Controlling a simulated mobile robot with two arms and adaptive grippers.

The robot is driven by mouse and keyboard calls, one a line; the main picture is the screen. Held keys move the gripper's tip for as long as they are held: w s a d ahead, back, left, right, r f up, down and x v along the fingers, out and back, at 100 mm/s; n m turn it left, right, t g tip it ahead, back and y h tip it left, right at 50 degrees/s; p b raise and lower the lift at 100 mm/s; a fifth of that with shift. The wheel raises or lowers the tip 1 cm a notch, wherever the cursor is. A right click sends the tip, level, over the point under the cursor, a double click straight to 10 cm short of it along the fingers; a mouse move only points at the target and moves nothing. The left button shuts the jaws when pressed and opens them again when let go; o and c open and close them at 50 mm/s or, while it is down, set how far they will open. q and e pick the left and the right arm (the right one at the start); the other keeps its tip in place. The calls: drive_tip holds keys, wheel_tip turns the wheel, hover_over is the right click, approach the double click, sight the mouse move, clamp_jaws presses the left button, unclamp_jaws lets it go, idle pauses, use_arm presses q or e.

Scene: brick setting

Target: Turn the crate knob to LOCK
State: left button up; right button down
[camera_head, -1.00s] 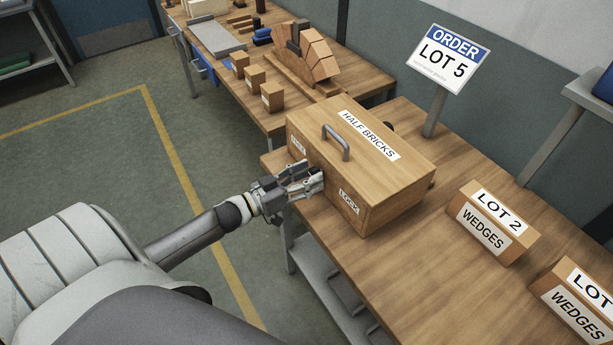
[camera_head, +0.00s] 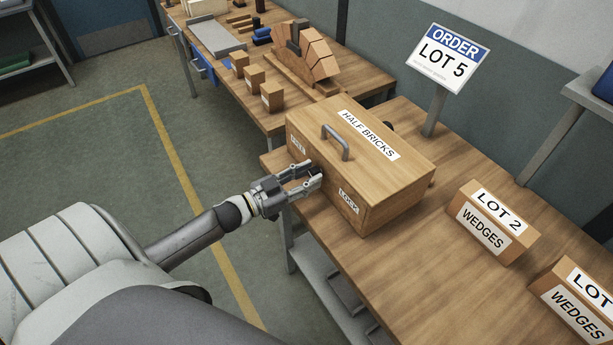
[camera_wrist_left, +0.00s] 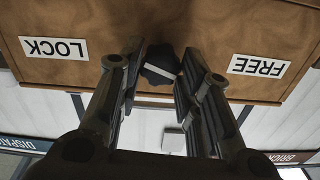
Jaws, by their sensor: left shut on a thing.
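The wooden crate (camera_head: 385,190), labelled HALF BRICKS, stands on the bench with a grey handle on its lid. Its front carries a LOCK label (camera_head: 348,201) and a FREE label. In the left wrist view, upside down, LOCK (camera_wrist_left: 54,48) is at the left and FREE (camera_wrist_left: 258,66) at the right. The dark crate knob (camera_wrist_left: 160,60) sits between them. Its white bar lies roughly crosswise, slightly tilted; I cannot tell which end is the pointer. My left gripper (camera_head: 314,173) is at the crate front, shut on the knob, with fingers (camera_wrist_left: 160,80) either side. My right gripper is not in view.
Boxes labelled WEDGES (camera_head: 485,232) stand right of the crate. An ORDER LOT 5 sign (camera_head: 447,58) stands behind it. Another bench beyond holds small blocks (camera_head: 254,78) and a brick arch. The bench between the crate and the WEDGES boxes is clear.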

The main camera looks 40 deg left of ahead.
use_arm(q)
drive_tip(key=m, duration=0.3)
drive_tip(key=shift+m, duration=0.4)
drive_tip(key=m, duration=0.2)
drive_tip(key=shift+m+b, duration=0.3)
drive_tip(key=shift+b, duration=0.1)
drive_tip(key=m+b, duration=0.1)
drive_tip(key=m, duration=0.5)
drive_tip(key=shift+d+f+b, duration=0.1)
drive_tip(key=shift+b, duration=0.25)
drive_tip(key=shift+m, duration=0.4)
drive_tip(key=o, duration=1)
drive_tip(key=shift+s, duration=0.1)
